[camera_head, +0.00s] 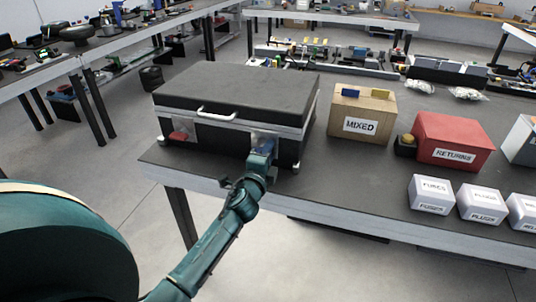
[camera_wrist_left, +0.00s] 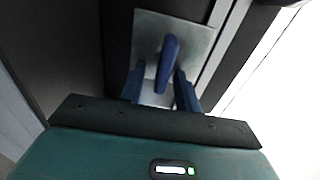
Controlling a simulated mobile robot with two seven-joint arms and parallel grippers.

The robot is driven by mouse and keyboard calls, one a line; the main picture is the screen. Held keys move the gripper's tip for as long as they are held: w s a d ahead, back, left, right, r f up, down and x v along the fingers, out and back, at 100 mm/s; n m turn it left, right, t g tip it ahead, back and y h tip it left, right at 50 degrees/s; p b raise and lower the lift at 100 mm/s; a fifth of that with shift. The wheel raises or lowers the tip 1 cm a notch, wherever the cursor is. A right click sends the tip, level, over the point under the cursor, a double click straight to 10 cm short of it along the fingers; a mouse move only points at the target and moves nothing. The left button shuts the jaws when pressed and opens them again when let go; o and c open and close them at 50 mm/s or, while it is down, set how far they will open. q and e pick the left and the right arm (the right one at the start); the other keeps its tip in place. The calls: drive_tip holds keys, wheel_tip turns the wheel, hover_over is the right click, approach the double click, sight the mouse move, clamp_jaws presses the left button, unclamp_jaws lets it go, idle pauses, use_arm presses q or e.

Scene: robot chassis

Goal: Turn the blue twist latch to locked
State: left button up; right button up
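The black case (camera_head: 235,90) stands closed on the table, with a white handle on its front. The blue twist latch (camera_wrist_left: 168,62) sits on a metal plate (camera_wrist_left: 198,35) on the case, and its handle is slightly tilted in the left wrist view. My left gripper (camera_wrist_left: 160,88) is open, with one blue finger on each side of the latch handle and gaps showing. In the head view my left gripper (camera_head: 262,148) is at the right part of the case front and largely hides the blue latch. My right gripper is not in view.
A red latch (camera_head: 180,134) is on the left of the case front. The table (camera_head: 360,190) also holds a MIXED box (camera_head: 362,125), a red RETURNS box (camera_head: 453,155) and several small white boxes (camera_head: 431,208). The tabletop before the MIXED box is clear.

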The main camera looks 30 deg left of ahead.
use_arm(q)
drive_tip(key=shift+s, duration=0.1)
drive_tip(key=v, duration=1.3)
drive_tip(key=shift+b, duration=0.3)
drive_tip(key=shift+a, duration=0.1)
